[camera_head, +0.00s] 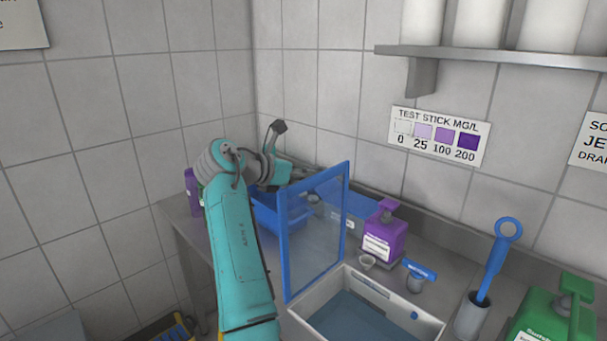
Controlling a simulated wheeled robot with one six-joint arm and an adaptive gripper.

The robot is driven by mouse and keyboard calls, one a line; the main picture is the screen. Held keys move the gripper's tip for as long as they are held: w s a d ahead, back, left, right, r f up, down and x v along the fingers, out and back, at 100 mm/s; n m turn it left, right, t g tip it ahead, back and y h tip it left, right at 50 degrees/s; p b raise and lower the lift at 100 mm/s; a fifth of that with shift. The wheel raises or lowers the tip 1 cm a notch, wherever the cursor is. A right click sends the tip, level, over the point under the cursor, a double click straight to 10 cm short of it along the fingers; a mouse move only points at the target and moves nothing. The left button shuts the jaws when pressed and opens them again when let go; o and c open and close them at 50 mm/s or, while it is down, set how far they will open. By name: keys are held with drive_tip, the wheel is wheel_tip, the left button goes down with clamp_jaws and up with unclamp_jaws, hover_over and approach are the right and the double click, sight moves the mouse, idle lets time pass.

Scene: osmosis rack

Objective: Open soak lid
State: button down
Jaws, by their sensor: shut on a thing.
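The soak lid (316,232), a clear panel in a blue frame, stands steeply upright at the left side of the white soak basin (405,308). The basin is open above and holds bluish liquid. My arm rises from the bottom of the view and bends right at the wrist. My gripper (308,173) is at the far side of the lid, by its upper edge, and is shut on the lid. The fingertips are small and partly hidden, so the exact point of contact is unclear.
A blue bin (277,215) sits behind the lid. A blue-handled tool (497,262) in a holder and a green jug (552,318) are at right. A shelf (490,55) juts above.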

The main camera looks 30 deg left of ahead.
drive_tip(key=c, duration=1.2)
unclamp_jaws()
drive_tip(key=v, duration=1.2)
